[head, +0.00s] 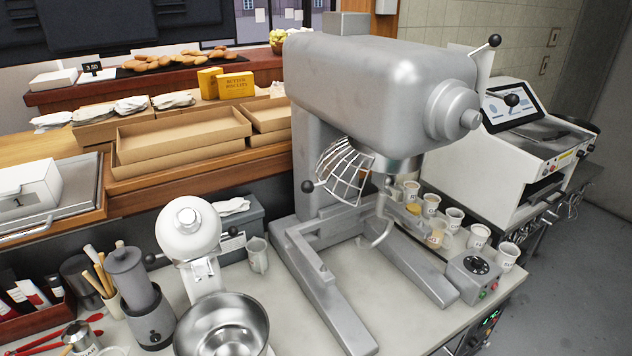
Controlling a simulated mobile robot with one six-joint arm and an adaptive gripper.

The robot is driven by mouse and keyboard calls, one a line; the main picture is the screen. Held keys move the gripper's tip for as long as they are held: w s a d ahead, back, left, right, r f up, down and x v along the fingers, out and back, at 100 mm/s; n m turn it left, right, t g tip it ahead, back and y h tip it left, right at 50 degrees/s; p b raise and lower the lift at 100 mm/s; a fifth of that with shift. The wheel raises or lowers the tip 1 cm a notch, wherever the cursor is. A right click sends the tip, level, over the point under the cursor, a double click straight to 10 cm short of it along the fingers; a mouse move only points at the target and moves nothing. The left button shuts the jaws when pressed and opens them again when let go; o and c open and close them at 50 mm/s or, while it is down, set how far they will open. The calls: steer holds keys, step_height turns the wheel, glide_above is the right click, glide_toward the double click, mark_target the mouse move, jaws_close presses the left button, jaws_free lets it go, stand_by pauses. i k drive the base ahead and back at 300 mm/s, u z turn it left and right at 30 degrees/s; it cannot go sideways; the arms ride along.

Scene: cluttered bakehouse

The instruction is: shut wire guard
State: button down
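The wire guard (345,172) is a curved cage of pale metal bars under the head of the big grey mixer (375,80). It sits swung round to the left side, and a black ball knob (307,186) shows at its left edge. The front under the mixer head is not covered by the bars, and the metal dough hook (378,235) hangs there in plain view. No bowl stands between the mixer's legs. The guard's far side is hidden behind the mixer. My gripper is not in view.
A small white mixer (188,228) and a steel bowl (222,325) stand left of the big mixer. Several paper cups (479,236) and a control box (473,276) crowd its right. A lever with a black knob (494,40) sticks up at right. The bench front is partly clear.

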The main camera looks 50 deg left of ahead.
mark_target(307, 187)
steer(key=z, duration=0.35)
steer(key=k, duration=0.3)
steer(key=u, duration=1.3)
